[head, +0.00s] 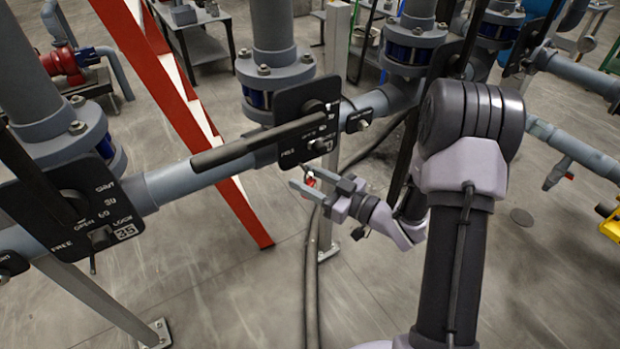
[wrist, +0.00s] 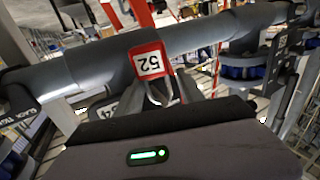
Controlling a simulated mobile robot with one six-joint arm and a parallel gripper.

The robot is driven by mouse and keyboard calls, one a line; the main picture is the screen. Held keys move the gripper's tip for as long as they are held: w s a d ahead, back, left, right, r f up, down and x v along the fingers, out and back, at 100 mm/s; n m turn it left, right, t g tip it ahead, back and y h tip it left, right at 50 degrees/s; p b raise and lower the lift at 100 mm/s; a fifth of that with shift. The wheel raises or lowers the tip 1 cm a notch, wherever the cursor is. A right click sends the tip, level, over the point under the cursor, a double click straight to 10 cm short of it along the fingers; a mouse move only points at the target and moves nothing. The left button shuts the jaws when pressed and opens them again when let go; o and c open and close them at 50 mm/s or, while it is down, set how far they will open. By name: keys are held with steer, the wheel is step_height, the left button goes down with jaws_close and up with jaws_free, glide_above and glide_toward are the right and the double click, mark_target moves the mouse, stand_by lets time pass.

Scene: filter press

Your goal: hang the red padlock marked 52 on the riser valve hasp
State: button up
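The red padlock (wrist: 150,62) shows in the wrist view with a white label reading 52, upside down in the picture. Its metal shackle (wrist: 163,96) points to the picture's bottom. In the head view only a small red patch of the padlock (head: 310,181) shows between the fingers of my gripper (head: 312,180). The fingers appear closed on it. They are just below the black plate of the middle valve (head: 289,152), which has a long dark handle (head: 255,143). The hasp there is small, and I cannot tell whether the shackle is through it.
A red inclined beam (head: 190,110) passes behind the pipe. A grey post (head: 334,90) and dark hoses (head: 312,270) are close to my gripper.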

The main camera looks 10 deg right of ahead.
steer(key=shift+w+d+f, duration=0.1)
steer(key=shift+w+f, duration=0.05)
steer(key=shift+f, duration=0.05)
